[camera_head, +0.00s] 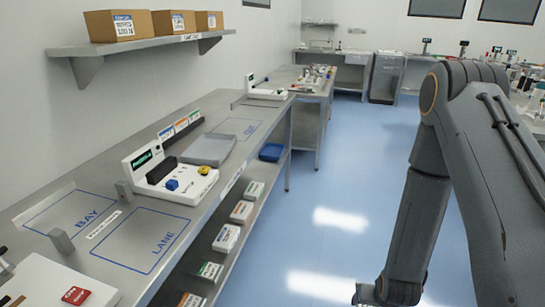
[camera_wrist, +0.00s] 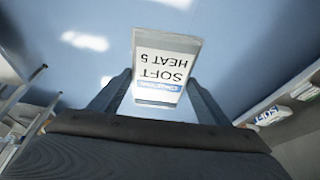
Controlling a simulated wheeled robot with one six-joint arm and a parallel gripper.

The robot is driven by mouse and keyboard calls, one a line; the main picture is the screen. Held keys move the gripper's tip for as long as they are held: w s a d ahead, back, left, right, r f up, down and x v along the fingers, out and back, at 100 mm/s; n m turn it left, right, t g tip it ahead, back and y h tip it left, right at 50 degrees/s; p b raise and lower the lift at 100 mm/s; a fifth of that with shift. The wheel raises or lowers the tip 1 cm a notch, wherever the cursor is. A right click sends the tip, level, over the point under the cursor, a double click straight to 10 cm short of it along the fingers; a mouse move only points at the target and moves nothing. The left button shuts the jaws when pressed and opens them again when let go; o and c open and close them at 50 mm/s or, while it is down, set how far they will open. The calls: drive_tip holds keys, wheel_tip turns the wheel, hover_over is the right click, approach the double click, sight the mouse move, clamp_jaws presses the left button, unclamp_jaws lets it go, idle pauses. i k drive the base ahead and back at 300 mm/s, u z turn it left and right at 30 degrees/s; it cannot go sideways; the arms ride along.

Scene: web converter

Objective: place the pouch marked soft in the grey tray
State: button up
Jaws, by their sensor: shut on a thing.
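The pouch marked soft (camera_wrist: 160,72) is a flat white packet with the words SOFT and HEAT 5 and a blue band. My gripper (camera_wrist: 160,90) is shut on it in the wrist view, with one finger along each side. Blue floor shows behind the pouch, and it is clear of the bench. In the head view my arm hangs at the right over the floor, and the gripper and pouch are out of the picture. The grey tray (camera_head: 226,140) sits on the bench behind the white device, and it looks empty.
The white device (camera_head: 170,170) with a blue and a yellow knob stands before the tray. Upright labelled packets (camera_head: 181,125) stand behind it. A lower shelf holds a row of labelled packs (camera_head: 227,237) and a blue bin (camera_head: 271,152). The floor (camera_head: 345,190) is open.

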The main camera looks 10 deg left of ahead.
sight(210, 151)
drive_tip(key=z, duration=0.4)
drive_tip(key=i, duration=2.5)
drive_tip(key=u, duration=1.95)
